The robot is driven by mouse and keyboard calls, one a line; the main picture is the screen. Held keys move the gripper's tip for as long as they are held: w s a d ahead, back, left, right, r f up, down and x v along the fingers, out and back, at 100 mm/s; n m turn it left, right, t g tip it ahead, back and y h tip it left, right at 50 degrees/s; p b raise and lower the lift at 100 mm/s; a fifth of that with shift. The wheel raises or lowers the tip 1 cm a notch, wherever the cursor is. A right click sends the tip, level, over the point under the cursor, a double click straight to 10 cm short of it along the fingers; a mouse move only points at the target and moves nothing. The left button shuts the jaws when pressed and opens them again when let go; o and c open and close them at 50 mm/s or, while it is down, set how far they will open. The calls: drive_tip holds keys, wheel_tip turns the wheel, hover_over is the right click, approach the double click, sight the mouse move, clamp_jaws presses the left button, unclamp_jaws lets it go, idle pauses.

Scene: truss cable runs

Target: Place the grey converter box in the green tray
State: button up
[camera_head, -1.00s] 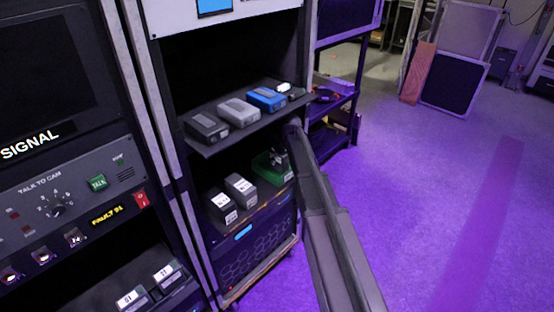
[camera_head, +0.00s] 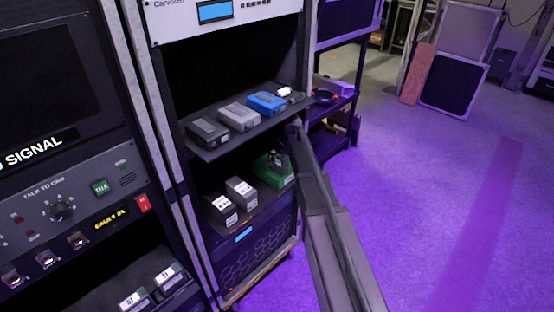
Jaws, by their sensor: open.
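A grey box (camera_head: 239,116) sits on the upper rack shelf between a black box (camera_head: 208,133) and a blue box (camera_head: 267,103); it looks like the grey converter box. The green tray (camera_head: 270,176) is on the lower shelf at its right end. My gripper (camera_head: 277,163) is small and dark at the tray, over or just inside it, at the end of my arm. It is open. It covers part of the tray, so I cannot tell whether anything lies in there.
Two dark grey boxes with white labels, a front one (camera_head: 221,208) and a rear one (camera_head: 241,191), stand left of the tray. The upper shelf (camera_head: 212,153) overhangs the lower one. A small white-topped item (camera_head: 285,91) lies right of the blue box. Open floor (camera_head: 440,190) is at the right.

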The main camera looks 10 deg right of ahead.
drive_tip(key=shift+p+v, duration=0.7)
drive_tip(key=shift+v, duration=0.3)
drive_tip(key=s+d, duration=0.7)
drive_tip(key=s, duration=0.2)
drive_tip(key=shift+s+f, duration=0.2)
drive_tip(key=shift+s, duration=0.15)
drive_tip(key=s+a+m+g+h, duration=0.1)
drive_tip(key=s+a+m, duration=0.2)
drive_tip(key=s, duration=0.6)
drive_tip(key=s+a+m+g+h, duration=0.1)
drive_tip(key=s+a+m, duration=0.3)
drive_tip(key=s, duration=0.6)
drive_tip(key=shift+s+f+g, duration=0.25)
drive_tip(key=shift+f+g, duration=0.15)
drive_tip(key=shift+a, duration=0.15)
